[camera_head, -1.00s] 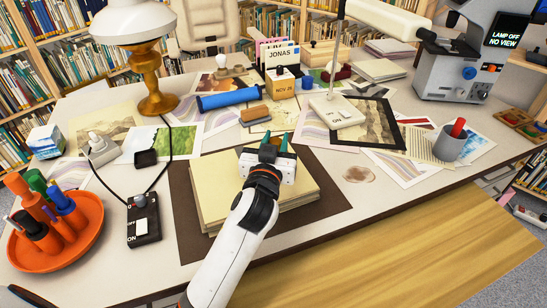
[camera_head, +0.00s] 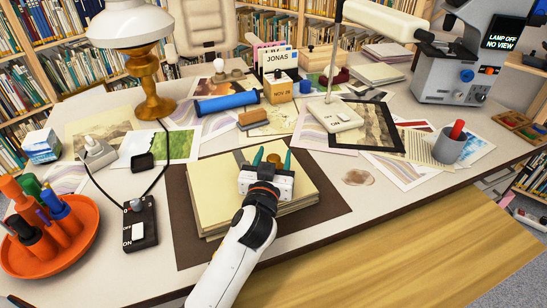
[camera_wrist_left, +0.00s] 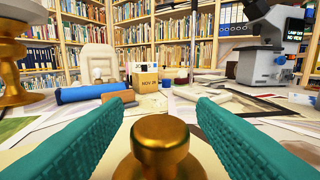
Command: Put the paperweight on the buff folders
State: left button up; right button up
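The buff folders (camera_head: 212,186) lie stacked on a dark brown mat (camera_head: 186,232) at the front middle of the desk. The paperweight, with a round brass knob (camera_wrist_left: 160,140), stands between my left fingers in the left wrist view. Its knob (camera_head: 273,159) shows small in the head view, over the far part of the folders. My left gripper (camera_head: 272,161) is open, with a teal finger on each side of the knob and a gap to both. The paperweight's base is mostly hidden, so its contact with the folders cannot be seen directly. My right gripper is out of view.
A switch box (camera_head: 140,224) with a cord and an orange pen tray (camera_head: 62,248) stand left of the mat. A brass lamp (camera_head: 152,88), blue roll (camera_head: 228,102) and date block (camera_head: 281,86) stand behind. A framed print (camera_head: 366,128) lies at right.

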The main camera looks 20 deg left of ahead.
pick_arm(q)
jog(key=s, duration=0.4)
jog(key=s+d, duration=0.1)
jog(key=s, duration=0.6)
jog(key=shift+s+d+r, duration=0.1)
jog(key=shift+s+d, duration=0.15)
jog(key=shift+d, duration=0.15)
jog(key=shift+s, duration=0.15)
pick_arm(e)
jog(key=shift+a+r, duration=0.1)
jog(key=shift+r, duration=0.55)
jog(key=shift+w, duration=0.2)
